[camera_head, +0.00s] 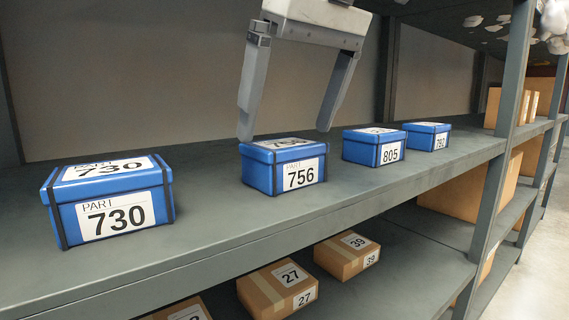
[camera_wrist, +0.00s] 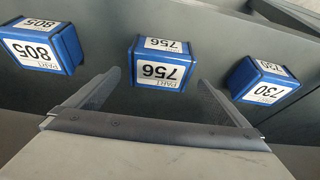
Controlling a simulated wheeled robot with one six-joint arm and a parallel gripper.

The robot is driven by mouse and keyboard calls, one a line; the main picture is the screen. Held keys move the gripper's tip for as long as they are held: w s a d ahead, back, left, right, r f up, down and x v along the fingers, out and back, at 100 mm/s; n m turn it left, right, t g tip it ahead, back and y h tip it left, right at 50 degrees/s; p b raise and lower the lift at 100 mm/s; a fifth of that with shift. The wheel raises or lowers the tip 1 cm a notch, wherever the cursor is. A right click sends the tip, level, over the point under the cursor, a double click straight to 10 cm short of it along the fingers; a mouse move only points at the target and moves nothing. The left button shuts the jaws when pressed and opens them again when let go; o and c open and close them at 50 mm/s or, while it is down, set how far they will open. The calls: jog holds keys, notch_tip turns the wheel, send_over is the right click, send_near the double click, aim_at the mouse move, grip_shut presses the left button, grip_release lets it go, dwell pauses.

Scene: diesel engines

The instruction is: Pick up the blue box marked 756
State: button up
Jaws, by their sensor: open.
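The blue box marked 756 (camera_head: 285,166) stands upright on the grey shelf (camera_head: 215,215), with white labels on its front and lid. My gripper (camera_head: 283,137) is open and empty above it, fingers pointing down. In the head view the fingertips lie on either side of the box's lid and cover little of it. In the wrist view the box (camera_wrist: 161,65) appears beyond and between the two fingers (camera_wrist: 163,82), its label upside down. I cannot tell the exact height gap.
A blue box marked 730 (camera_head: 109,200) stands to the left. Boxes marked 805 (camera_head: 375,147) and 760 or similar (camera_head: 427,136) stand to the right. A shelf post (camera_head: 497,150) rises farther right. Cardboard boxes (camera_head: 278,288) sit on the shelf below.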

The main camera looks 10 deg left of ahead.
aim_at(285, 143)
jog(key=shift+x, duration=2.5)
jog(key=c, duration=1.3)
